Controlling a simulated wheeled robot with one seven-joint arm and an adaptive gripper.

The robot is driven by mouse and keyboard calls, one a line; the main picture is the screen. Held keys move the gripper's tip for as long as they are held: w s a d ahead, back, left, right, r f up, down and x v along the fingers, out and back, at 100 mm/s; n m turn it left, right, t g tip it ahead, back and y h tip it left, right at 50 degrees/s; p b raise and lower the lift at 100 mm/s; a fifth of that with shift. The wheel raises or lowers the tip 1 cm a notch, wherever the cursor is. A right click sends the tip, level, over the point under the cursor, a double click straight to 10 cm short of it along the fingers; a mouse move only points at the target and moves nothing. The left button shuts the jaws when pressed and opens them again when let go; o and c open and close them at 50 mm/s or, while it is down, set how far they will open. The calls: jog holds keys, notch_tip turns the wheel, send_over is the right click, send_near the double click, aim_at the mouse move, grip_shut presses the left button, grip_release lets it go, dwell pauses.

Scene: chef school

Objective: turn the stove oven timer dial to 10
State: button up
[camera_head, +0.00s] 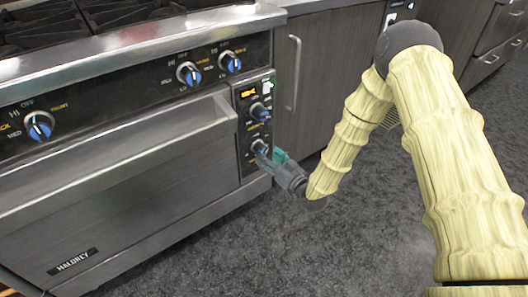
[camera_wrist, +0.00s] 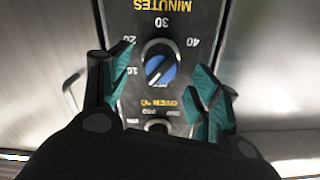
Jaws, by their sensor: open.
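The timer dial is a blue-and-silver knob that shows in the wrist view (camera_wrist: 160,66). It has MINUTES and 10, 20, 30 and 40 printed around it, upside down in this view. Its blue grip runs diagonally, from lower left to upper right; which number it points to is hard to tell. In the head view, the lowest knob (camera_head: 260,147) on the oven's side panel is partly hidden by my gripper (camera_head: 275,160). In the wrist view, my gripper (camera_wrist: 160,68) is open, with teal fingers on either side of the dial and gaps between them and it.
Another control, marked for oven temperature (camera_wrist: 157,125), is partly hidden below the dial in the wrist view. In the head view, it is the knob above (camera_head: 259,112). The oven door handle (camera_head: 120,160) lies left of the panel, and a cabinet (camera_head: 325,70) stands right.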

jog(key=v, duration=0.7)
jog(key=shift+d, duration=0.1)
